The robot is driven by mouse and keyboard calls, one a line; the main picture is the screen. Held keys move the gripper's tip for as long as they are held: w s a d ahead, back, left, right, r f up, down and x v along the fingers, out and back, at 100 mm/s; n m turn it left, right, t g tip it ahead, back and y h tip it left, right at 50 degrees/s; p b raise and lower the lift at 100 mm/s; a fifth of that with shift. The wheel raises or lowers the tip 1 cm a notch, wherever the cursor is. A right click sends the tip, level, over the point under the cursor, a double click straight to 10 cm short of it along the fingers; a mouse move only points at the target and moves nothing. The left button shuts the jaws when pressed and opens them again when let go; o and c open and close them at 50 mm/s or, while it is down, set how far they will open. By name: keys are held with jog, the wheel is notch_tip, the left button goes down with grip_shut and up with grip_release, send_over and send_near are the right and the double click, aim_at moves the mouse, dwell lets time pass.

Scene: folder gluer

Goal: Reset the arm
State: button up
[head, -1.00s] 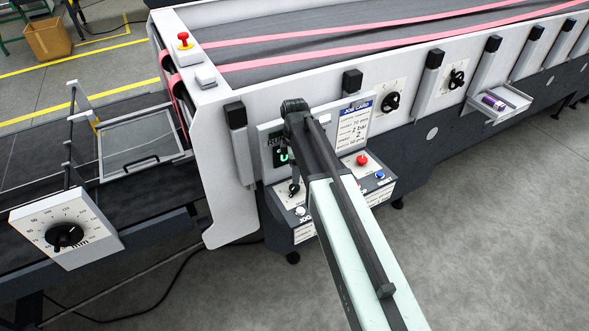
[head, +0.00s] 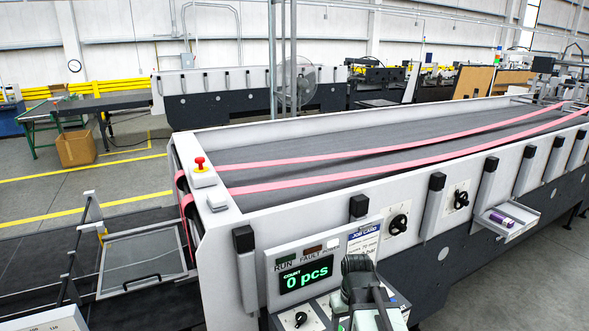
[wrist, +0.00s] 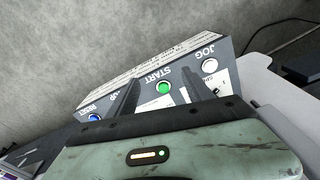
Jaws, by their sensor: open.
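My gripper (wrist: 160,78) is open and empty in the wrist view. Its two dark fingers point at the button panel (wrist: 222,78), which appears upside down. The green START button (wrist: 163,88) shows between the fingers. The white JOG button (wrist: 210,66) is to the right, and the blue RESET button (wrist: 95,117) to the left. Whether the fingers touch the panel cannot be told. In the head view my arm (head: 365,295) rises from the bottom edge before the control box, and the gripper itself cannot be made out. The display (head: 306,276) reads 0 pcs.
The long machine with pink belts (head: 400,160) fills the middle. A red emergency button (head: 200,164) stands on its left corner. Black knobs (head: 398,224) and a small tray (head: 508,222) line its front. Open grey floor (head: 480,290) lies at the lower right.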

jog(key=s+d+f+m+b, duration=0.1)
jog(key=s+f+b, duration=0.3)
jog(key=f+b, duration=1)
jog(key=shift+d+m+g, duration=0.2)
jog(key=shift+m+g, duration=0.2)
jog(key=shift+m, duration=0.3)
jog(key=shift+f, duration=0.1)
